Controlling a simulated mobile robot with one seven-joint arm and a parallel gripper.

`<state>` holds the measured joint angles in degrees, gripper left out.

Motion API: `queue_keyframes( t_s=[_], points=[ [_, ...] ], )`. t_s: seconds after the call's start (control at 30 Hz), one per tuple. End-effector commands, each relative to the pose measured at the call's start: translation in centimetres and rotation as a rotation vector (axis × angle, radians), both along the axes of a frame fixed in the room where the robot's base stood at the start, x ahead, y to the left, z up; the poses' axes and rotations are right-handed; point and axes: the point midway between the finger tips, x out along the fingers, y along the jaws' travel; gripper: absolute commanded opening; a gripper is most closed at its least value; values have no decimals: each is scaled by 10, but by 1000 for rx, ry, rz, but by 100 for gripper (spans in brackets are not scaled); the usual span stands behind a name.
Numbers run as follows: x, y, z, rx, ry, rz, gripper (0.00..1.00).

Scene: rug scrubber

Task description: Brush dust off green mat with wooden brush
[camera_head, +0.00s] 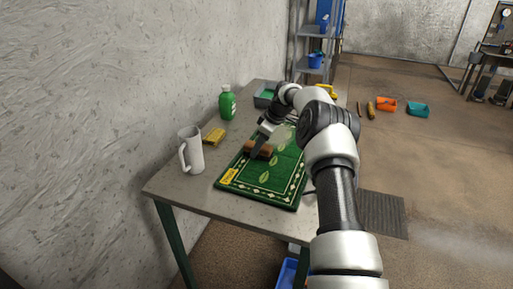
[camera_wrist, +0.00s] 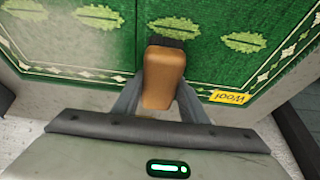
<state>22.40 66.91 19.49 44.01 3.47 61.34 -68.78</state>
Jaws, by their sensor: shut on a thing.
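The green mat (camera_head: 240,179) with a pale leaf pattern and border lies on the grey table. It fills much of the wrist view (camera_wrist: 215,60), where a greyish, dusty-looking area shows on its left part. The wooden brush (camera_head: 263,150) is brown with dark bristles. My gripper (camera_wrist: 163,100) is shut on the brush (camera_wrist: 165,75), with a finger on each side of it. The bristle end is over the mat; I cannot tell whether it touches. In the head view my gripper (camera_head: 262,143) is above the mat's left-middle part.
The table's (camera_head: 180,190) front left corner is clear.

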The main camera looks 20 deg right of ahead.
Motion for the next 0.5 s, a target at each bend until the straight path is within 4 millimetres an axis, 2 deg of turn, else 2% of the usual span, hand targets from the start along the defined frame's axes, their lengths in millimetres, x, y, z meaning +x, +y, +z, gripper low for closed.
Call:
queue_keyframes(
  t_s=[0.27,0.5],
  points=[
    [-1,-1,1,-3,1,-1,10],
    [0,-1,26,-1,-2,-2,10]
  ],
)
